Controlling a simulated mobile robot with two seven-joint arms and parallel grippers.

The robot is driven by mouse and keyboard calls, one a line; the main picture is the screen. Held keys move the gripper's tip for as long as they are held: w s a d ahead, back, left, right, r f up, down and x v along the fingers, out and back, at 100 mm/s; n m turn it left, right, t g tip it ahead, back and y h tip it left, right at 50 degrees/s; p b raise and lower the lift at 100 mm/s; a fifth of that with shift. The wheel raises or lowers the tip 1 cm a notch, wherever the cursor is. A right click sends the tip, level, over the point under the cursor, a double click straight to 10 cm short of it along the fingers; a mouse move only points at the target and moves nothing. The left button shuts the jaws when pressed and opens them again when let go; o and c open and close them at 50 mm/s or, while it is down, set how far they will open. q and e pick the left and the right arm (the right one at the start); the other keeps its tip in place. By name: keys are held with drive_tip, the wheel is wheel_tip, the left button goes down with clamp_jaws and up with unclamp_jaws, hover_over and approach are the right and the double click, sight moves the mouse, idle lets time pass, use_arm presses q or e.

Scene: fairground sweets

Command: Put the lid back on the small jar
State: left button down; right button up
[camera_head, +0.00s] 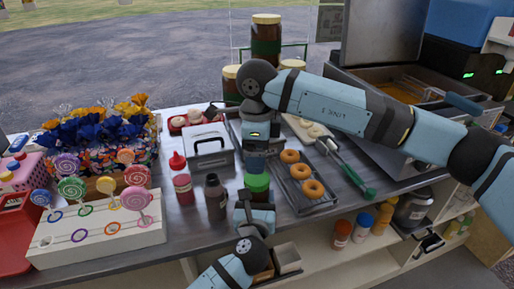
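The small jar (258,196) stands upright near the front edge of the metal counter, its lower part hidden by my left arm. A green lid (257,182) shows at its top; I cannot tell whether it is seated or held just above. My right gripper (255,168) comes down from above, right over the green lid. Its fingertips are not clear, so its grip cannot be told. My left gripper (246,200) reaches up from below at the jar's near side. Its fingers are partly hidden, and whether they close on the jar cannot be told.
A red bottle (182,188) and a dark bottle (215,197) stand left of the jar. A doughnut tray (304,205) and green-handled tongs (357,183) lie to the right. A lollipop stand (100,241) is left. Larger yellow-lidded jars (266,40) stand behind.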

sight(257, 178)
drive_tip(key=shift+f, duration=3.6)
drive_tip(key=c, duration=1)
drive_tip(key=shift+o, duration=0.2)
drive_tip(key=shift+m, duration=0.9)
drive_tip(key=o, duration=1)
drive_tip(key=shift+r, duration=0.1)
drive_tip(key=shift+r, duration=2.15)
drive_tip(key=shift+c, duration=0.2)
